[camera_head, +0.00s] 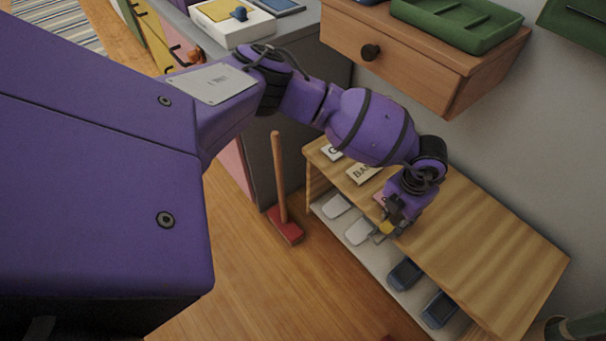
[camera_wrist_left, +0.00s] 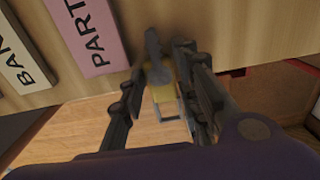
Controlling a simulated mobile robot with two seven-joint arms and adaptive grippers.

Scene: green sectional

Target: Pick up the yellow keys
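The yellow keys (camera_head: 386,227) show as a small yellow piece at my left gripper, by the front edge of the low wooden bench (camera_head: 485,238). In the left wrist view the yellow keys (camera_wrist_left: 164,95), with grey parts, fill the narrow gap between the dark fingers. My left gripper (camera_head: 392,216) points down at the bench edge. Its fingers (camera_wrist_left: 167,65) lean in towards each other and look shut on the keys. The exact contact is partly hidden. My right gripper is not in view.
Name plates lie on the bench top, including a pink one (camera_wrist_left: 88,35). Shoes stand on the shelf (camera_head: 385,258) under the bench. A wooden drawer (camera_head: 425,52) hangs above. A red-headed mallet (camera_head: 285,228) stands on the floor.

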